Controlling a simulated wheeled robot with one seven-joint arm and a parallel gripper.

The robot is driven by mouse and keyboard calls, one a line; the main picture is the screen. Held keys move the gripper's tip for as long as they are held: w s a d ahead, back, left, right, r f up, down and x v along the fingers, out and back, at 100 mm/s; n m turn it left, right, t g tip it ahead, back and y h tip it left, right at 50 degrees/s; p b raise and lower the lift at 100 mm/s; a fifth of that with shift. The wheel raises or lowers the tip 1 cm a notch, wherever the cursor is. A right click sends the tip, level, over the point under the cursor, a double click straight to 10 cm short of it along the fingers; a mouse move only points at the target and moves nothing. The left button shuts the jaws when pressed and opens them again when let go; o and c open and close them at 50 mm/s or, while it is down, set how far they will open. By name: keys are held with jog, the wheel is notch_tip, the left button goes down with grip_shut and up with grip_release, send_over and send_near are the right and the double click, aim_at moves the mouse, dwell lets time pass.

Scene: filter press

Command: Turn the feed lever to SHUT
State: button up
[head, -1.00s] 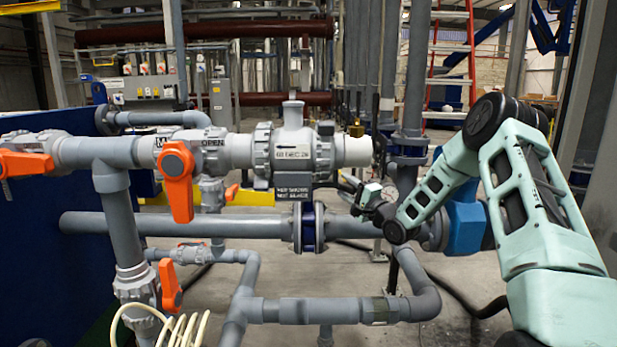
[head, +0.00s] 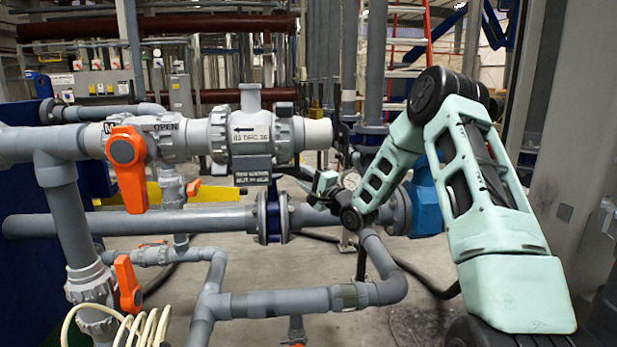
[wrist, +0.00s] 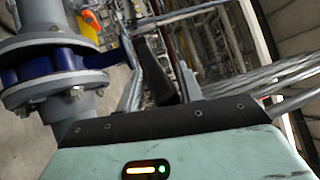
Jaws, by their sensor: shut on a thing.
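My gripper (head: 322,186) is beside the pipework, right of and below the grey valve body in the head view, and small there. In the wrist view a dark handle-like piece (wrist: 155,75) stands at my gripper, and my gripper is shut on it. Its far end and any SHUT mark are hard to make out. My gripper is well apart from that lever. I cannot tell which lever is the feed lever.
A second orange lever (head: 128,284) sits lower left. A blue flange (head: 269,216) joins the horizontal grey pipe left of my gripper; it also shows in the wrist view (wrist: 45,68). A coiled cream hose (head: 140,328) is at the bottom.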

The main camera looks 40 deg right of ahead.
jog(key=shift+w+a, duration=0.15)
jog(key=shift+a, duration=2.2)
jog(key=shift+w+a+f, duration=0.1)
jog(key=shift+w+a, duration=0.1)
jog(key=shift+a, duration=0.55)
jog(key=shift+w+a+f, duration=0.1)
jog(key=shift+w+a, duration=0.1)
jog(key=shift+a, duration=0.5)
jog(key=shift+c, duration=0.8)
jog(key=shift+o, duration=0.7)
jog(key=shift+w+a+b, duration=0.25)
jog(key=shift+w+a, duration=0.05)
jog(key=shift+a, duration=0.25)
jog(key=shift+w+a+b, duration=0.25)
jog(key=shift+a, duration=0.25)
jog(key=shift+w+a, duration=0.35)
jog(key=shift+a, duration=0.25)
jog(key=shift+r, duration=0.1)
jog(key=o, duration=0.7)
jog(key=shift+o, duration=0.2)
jog(key=shift+w+d, duration=0.1)
